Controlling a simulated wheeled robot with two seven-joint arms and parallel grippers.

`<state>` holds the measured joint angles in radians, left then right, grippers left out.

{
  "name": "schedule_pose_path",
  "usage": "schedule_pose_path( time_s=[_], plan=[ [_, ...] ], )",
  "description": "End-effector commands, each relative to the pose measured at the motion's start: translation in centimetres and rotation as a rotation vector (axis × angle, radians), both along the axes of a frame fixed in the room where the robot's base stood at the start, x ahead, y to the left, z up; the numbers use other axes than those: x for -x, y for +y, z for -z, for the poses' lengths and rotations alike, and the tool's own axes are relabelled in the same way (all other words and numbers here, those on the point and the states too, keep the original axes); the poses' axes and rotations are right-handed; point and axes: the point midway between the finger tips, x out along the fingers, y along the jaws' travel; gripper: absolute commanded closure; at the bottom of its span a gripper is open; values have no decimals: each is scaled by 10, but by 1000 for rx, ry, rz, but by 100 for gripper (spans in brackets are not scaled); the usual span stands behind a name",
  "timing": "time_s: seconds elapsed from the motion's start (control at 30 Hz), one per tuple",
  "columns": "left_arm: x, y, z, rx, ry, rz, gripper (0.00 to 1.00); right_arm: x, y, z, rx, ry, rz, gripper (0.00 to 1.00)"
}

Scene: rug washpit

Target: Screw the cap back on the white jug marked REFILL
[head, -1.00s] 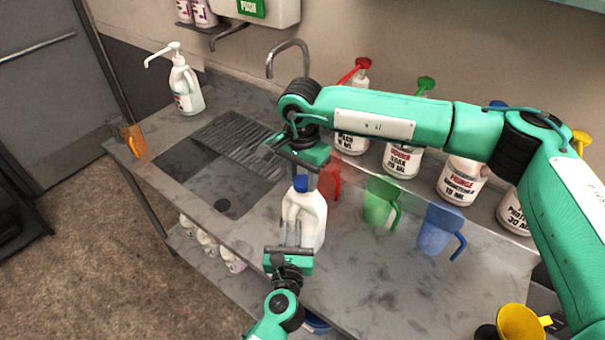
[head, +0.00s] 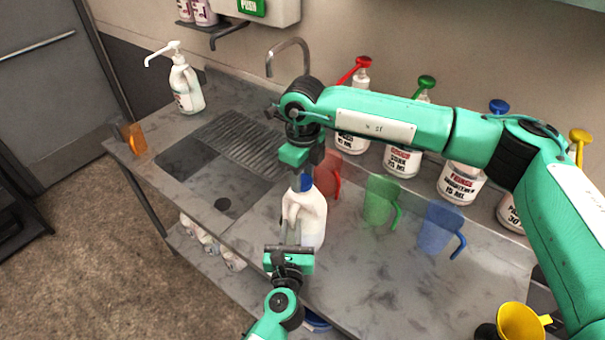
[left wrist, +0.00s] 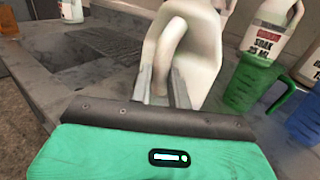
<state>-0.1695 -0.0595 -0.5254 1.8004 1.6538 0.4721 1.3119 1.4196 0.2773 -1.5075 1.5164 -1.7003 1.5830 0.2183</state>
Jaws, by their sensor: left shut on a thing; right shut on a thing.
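The white jug (head: 312,219) stands upright on the counter in front of the sink, with a blue cap (head: 303,183) at its mouth. My right gripper (head: 302,176) comes down from above and is shut on the blue cap. My left gripper (head: 291,238) is low at the jug's near side, shut on the jug's handle. The left wrist view shows the handle (left wrist: 164,62) between the two fingers. In that view the jug's top and cap are out of frame. The REFILL marking does not show, and fingers partly hide whether the cap sits fully on the neck.
Red (head: 328,172), green (head: 379,200) and blue (head: 438,230) measuring jugs stand right of the white jug. Several labelled pump bottles line the wall. The sink (head: 222,204) is left, a white pump bottle (head: 187,88) behind it, a yellow funnel (head: 520,322) at bottom right.

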Motion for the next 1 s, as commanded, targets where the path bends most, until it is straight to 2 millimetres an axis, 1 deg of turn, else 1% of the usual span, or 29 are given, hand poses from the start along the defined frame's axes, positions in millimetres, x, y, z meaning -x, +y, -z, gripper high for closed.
schedule_pose_path(
  time_s=[0.1, 1.0],
  plan=[
    [0, -1, -1, 0, -2, 2, 100, -1, 0, -1, -2, -2, 188, 85],
    [1, -1, -1, 0, -1, 3, 100, -3, -2, -1, -5, -2, 1658, 85]
  ],
)
